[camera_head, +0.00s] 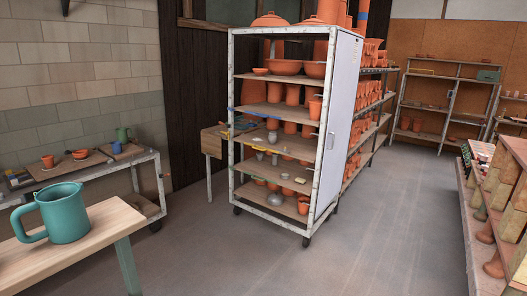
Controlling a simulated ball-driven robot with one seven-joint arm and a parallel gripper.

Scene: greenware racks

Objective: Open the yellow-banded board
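A wheeled white metal rack (332,110) stands in the middle of the room with several shelf boards of orange and grey pots. A small yellow strip (227,133) shows at the left end of a middle board (258,143). The board appears level in the rack, with small grey pots on it. Whether the yellow-banded board is pulled out at all I cannot tell. My gripper is not in view.
A wooden table (95,233) with a teal jug (64,213) is close at the lower left. A metal-framed table (117,166) stands behind it. Crowded shelves (507,185) line the right edge. The grey floor (385,240) before and right of the rack is clear.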

